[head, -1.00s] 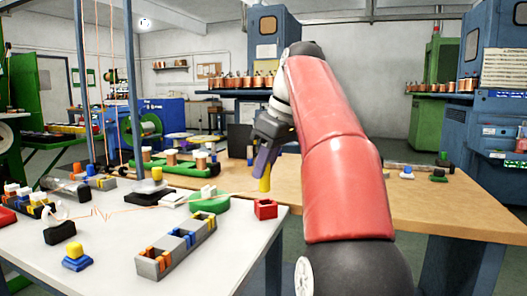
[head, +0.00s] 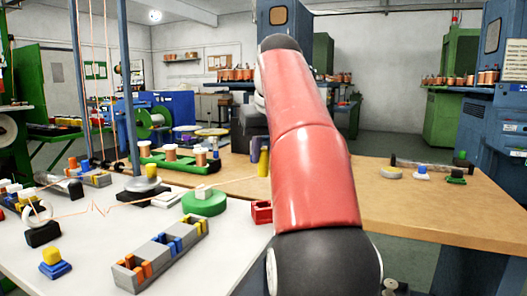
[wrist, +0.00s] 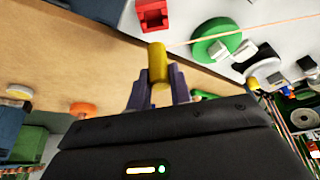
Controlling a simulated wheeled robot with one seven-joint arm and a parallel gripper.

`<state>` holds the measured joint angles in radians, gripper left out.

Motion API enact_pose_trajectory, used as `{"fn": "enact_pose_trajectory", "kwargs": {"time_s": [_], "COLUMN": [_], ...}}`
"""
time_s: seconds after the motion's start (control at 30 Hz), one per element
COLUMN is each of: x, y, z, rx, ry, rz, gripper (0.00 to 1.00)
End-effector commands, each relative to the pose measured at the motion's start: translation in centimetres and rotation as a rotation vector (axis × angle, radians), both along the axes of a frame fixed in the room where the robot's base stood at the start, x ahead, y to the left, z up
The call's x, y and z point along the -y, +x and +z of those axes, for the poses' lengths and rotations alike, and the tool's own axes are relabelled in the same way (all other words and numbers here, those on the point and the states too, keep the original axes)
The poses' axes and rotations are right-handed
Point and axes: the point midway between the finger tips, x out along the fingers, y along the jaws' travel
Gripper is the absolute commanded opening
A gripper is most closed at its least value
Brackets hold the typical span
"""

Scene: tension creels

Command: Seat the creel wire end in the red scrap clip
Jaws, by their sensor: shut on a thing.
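My gripper (wrist: 158,80) is shut on a yellow cylinder (wrist: 157,60), which stands out between its purple fingers in the wrist view. In the head view the yellow cylinder (head: 263,162) shows just left of my red arm, which hides most of the gripper. The thin orange creel wire (head: 150,200) runs from the left across the white table toward the yellow cylinder; it also shows in the wrist view (wrist: 265,28). The red scrap clip (head: 262,212) sits at the white table's right edge, below the cylinder in the picture and partly hidden by my arm. The clip (wrist: 152,15) is apart from the cylinder.
A green disc (head: 204,203) with a white block stands left of the clip. A grey tray (head: 130,278) with coloured blocks lies in front. A green rack of spools (head: 165,163) stands behind. The wooden table (head: 400,205) is largely bare at right.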

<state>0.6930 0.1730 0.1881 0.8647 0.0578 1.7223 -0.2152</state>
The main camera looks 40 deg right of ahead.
Motion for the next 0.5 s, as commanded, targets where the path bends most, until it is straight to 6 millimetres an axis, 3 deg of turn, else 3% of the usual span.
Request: {"fn": "enact_pose_trajectory", "kwargs": {"time_s": [0.5], "x": [0.0], "y": [0.0], "z": [-4.2], "rx": [0.0], "ry": [0.0], "rz": [0.002], "gripper": [0.0]}}
